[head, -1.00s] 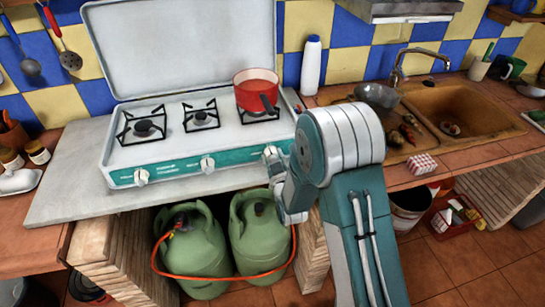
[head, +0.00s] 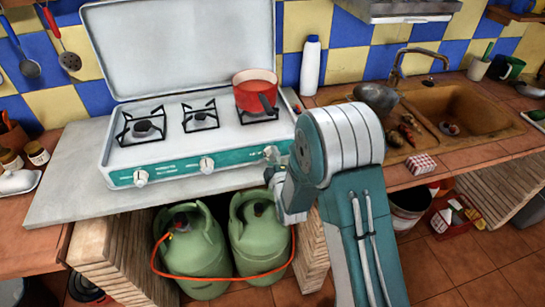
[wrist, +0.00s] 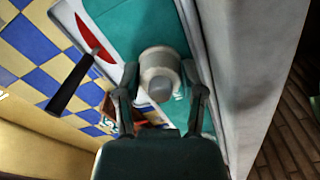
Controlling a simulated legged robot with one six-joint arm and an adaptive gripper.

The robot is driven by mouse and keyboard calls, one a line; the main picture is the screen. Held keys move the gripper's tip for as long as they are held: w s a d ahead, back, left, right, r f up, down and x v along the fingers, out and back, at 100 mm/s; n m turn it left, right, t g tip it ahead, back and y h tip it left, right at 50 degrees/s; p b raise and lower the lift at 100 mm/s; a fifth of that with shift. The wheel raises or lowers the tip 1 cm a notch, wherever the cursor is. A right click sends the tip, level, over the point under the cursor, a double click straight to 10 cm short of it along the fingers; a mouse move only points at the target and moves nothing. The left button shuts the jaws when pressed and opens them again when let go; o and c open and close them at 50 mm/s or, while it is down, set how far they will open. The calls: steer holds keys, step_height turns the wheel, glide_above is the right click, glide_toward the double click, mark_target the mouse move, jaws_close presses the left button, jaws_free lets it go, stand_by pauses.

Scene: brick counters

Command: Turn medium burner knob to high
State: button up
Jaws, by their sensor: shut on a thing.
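The white stove (head: 118,105) has three pale knobs along its teal front panel: a left knob (head: 141,177), a middle knob (head: 207,165) and a right knob (head: 271,153). My gripper (wrist: 160,82) is at the right knob, below the burner with the red pot (head: 256,92). In the wrist view the knob (wrist: 160,60) sits between my two dark fingers, which are shut on it from both sides. In the head view my own arm partly hides the gripper. The knob's setting mark cannot be read.
The pot's black handle (wrist: 72,84) points out over the stove's front right. Two green gas bottles (head: 197,257) with an orange hose stand under the counter. The sink (head: 455,115) is further right.

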steer(key=shift+a+n, duration=0.15)
steer(key=shift+n, duration=1.85)
steer(key=shift+f, duration=0.1)
steer(key=o, duration=1.1)
steer(key=shift+a, duration=0.15)
steer(key=shift+o, duration=0.2)
steer(key=shift+s, duration=0.1)
steer(key=shift+s+d, duration=0.2)
steer(key=shift+s, duration=0.05)
steer(key=v, duration=1.1)
